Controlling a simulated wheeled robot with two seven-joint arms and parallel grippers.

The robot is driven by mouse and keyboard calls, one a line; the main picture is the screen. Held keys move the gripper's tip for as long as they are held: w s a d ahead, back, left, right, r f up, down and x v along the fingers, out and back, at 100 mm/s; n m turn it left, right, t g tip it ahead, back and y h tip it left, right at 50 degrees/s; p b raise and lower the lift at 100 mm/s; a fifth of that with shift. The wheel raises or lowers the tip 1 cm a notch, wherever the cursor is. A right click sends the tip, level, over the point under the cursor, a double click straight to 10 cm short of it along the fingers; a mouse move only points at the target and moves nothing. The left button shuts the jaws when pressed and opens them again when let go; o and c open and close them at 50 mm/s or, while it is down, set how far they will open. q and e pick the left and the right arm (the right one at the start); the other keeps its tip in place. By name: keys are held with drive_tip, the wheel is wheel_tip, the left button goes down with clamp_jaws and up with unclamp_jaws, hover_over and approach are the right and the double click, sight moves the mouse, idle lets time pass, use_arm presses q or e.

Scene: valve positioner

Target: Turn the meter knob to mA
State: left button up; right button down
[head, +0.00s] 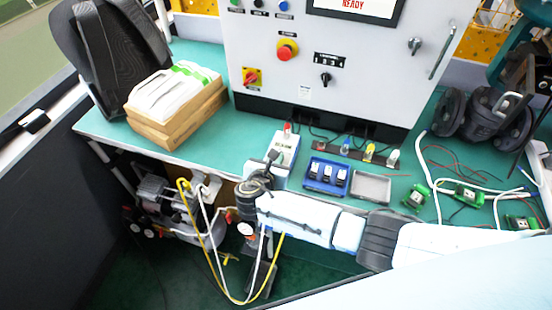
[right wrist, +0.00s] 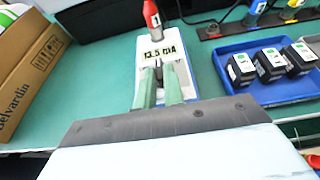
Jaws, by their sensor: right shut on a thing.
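The meter (head: 289,142) is a small white and blue box on the green bench, in front of the cabinet. In the right wrist view the meter (right wrist: 182,77) shows a display (right wrist: 160,54) that seems to read 13.5 mA. My right gripper (head: 272,157) reaches it from the front. In the right wrist view the green fingers of my right gripper (right wrist: 159,84) are close together over the meter's lower face, shut on what seems to be its knob. The knob and its pointer are mostly hidden between the fingers. My left gripper is not in view.
A blue tray (head: 311,185) with black modules and a grey tray (head: 370,188) lie right of the meter. A red plug (right wrist: 151,17) stands just behind it, with cables and colored plugs nearby. Cardboard boxes (head: 180,125) are at left. The cabinet (head: 300,90) stands behind.

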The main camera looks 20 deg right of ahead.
drive_tip(key=c, duration=1.5)
unclamp_jaws()
drive_tip(key=p+v, duration=0.2)
drive_tip(key=v, duration=1.1)
drive_tip(key=shift+s+a, duration=0.1)
drive_tip(key=shift+a, duration=0.05)
